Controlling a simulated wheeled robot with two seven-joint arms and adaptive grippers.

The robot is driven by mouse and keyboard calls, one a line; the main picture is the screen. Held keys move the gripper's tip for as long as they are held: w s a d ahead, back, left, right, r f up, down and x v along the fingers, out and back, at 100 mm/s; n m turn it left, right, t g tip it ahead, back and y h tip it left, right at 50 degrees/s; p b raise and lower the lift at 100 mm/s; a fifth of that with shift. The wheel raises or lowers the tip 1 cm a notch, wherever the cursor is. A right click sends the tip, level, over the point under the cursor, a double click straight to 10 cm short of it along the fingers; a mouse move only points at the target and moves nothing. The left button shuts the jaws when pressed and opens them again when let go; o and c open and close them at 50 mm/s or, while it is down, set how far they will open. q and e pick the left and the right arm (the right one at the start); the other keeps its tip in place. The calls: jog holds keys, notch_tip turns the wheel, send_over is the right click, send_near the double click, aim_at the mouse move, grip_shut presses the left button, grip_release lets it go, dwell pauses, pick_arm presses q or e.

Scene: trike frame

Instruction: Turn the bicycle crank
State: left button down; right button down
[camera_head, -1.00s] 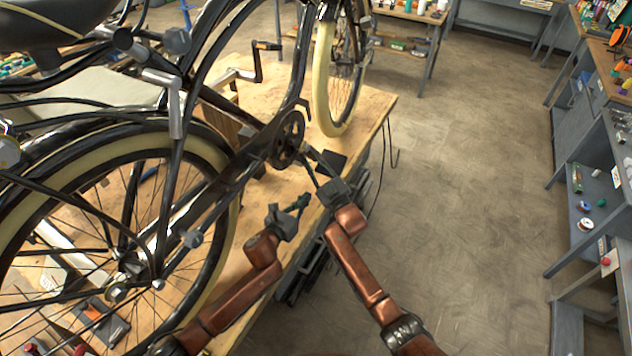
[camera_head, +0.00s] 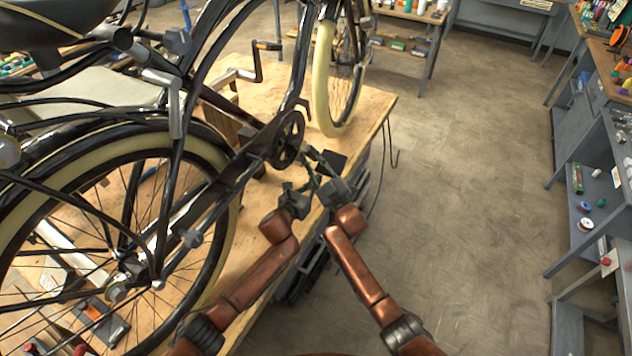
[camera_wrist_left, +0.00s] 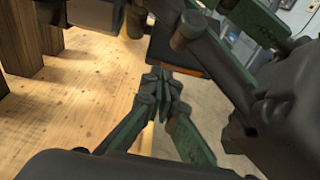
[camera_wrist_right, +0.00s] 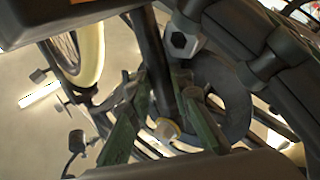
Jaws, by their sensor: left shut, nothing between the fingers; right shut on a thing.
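The black bicycle's round dark chainring (camera_head: 288,139) shows in the middle of the head view, with the crank at its lower right. My right gripper (camera_head: 316,163) is beside it, shut on what looks like the dark crank arm. In the right wrist view, this dark bar (camera_wrist_right: 157,65) runs between the green fingers (camera_wrist_right: 163,125), with the chainring (camera_wrist_right: 235,98) behind. Fingers partly hide the grasp. My left gripper (camera_head: 309,187) is shut and empty, just below and left of the right gripper. Its fingertips (camera_wrist_left: 165,88) meet in the left wrist view.
The bicycle stands on a wooden workbench (camera_head: 375,98), its rear wheel (camera_head: 213,150) at the left. My two grippers are very close together. The floor (camera_head: 470,190) at the right is clear; grey shelves line the far right.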

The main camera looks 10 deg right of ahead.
jog(key=shift+f, duration=0.2)
dwell(0.3)
jog(key=c, duration=1.7)
grip_release()
jog(key=shift+a, duration=0.1)
jog(key=shift+c, duration=0.2)
